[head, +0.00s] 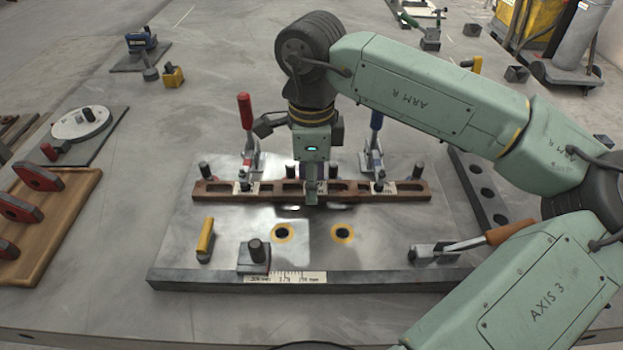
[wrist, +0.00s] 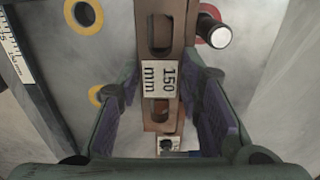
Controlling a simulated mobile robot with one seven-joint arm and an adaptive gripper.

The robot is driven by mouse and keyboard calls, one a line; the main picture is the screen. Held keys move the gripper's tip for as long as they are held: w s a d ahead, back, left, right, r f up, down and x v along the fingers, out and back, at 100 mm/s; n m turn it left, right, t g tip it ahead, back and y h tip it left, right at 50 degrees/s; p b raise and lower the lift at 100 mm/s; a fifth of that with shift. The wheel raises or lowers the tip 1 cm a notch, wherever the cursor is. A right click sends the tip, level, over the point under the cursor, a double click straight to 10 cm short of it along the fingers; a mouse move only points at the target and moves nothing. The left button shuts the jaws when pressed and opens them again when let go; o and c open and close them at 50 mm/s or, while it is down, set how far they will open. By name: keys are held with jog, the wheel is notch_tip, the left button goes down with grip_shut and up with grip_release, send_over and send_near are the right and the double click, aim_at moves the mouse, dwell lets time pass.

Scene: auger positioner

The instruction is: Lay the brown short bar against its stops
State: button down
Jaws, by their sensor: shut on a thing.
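The brown short bar (wrist: 160,111), slotted and tagged 150 mm, lies between the fingers of my gripper (wrist: 163,62) in the wrist view. In the head view my gripper (head: 312,190) points down and is shut on it at the middle of a brown row (head: 220,192). I cannot tell in the head view where the short bar ends and other brown pieces begin. Dark stop pins (head: 420,169) stand behind the row. One pin (wrist: 213,32) rises close beside the bar's right edge in the wrist view; whether they touch is unclear.
A red-handled clamp (head: 245,112) and a blue-handled clamp (head: 376,120) stand behind the row. An orange-handled clamp (head: 510,232), a yellow block (head: 206,238) and a dark post (head: 256,250) are at the plate's front. Two yellow-ringed holes (head: 283,233) lie in open plate.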

jog(key=c, duration=1.1)
grip_release()
jog(key=shift+r+p, duration=0.3)
jog(key=shift+p, duration=0.15)
notch_tip(320, 180, up, 12)
jog(key=shift+r, duration=0.15)
